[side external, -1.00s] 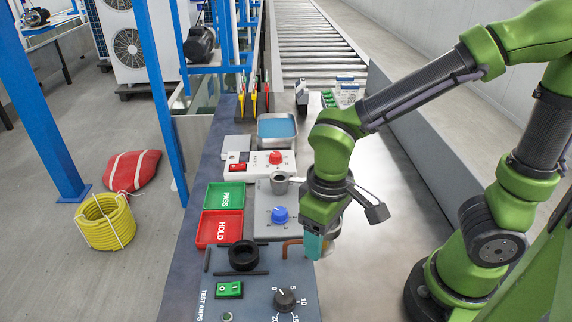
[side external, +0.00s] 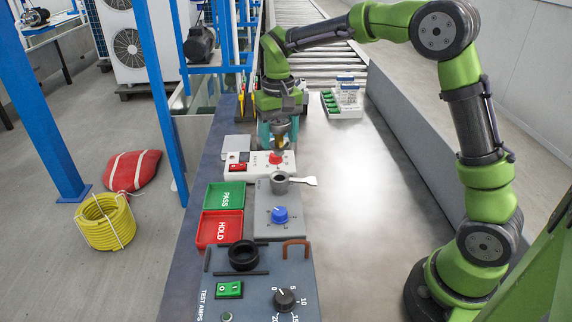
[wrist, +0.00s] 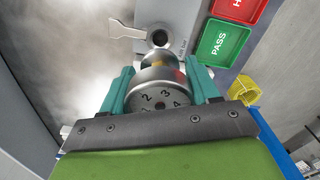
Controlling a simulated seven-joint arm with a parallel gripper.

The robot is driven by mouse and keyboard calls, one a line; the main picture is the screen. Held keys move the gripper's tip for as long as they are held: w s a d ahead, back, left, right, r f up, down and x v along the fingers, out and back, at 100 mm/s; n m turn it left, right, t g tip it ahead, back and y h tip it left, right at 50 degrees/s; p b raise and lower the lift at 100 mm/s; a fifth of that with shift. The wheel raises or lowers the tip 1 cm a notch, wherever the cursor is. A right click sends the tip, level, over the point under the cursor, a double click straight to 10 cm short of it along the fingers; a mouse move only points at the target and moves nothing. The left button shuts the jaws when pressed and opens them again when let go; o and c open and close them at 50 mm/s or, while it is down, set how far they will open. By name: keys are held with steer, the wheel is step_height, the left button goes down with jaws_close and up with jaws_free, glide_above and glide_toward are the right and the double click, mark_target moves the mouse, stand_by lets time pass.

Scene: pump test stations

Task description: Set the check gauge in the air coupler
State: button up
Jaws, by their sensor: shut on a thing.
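My gripper (side external: 279,133) is shut on the check gauge (wrist: 160,88), a round metal gauge with a numbered face and a brassy lower part. In the side view the gauge (side external: 280,141) hangs in the air in front of the red knob of a white box. The air coupler (side external: 279,182) is a grey open-topped cylinder on a grey station, with a pale lever (side external: 303,181) sticking out to the right. In the wrist view the coupler (wrist: 160,38) shows its dark bore just beyond the gauge. The gauge is apart from the coupler.
The grey station has a blue knob (side external: 280,214). Green PASS (side external: 225,195) and red HOLD (side external: 219,229) trays lie to its left. The white box (side external: 259,164) stands behind it, the test amps panel (side external: 262,285) nearer.

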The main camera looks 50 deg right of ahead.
steer(key=shift+f, duration=3.75)
steer(key=shift+f, duration=0.55)
steer(key=o, duration=1.4)
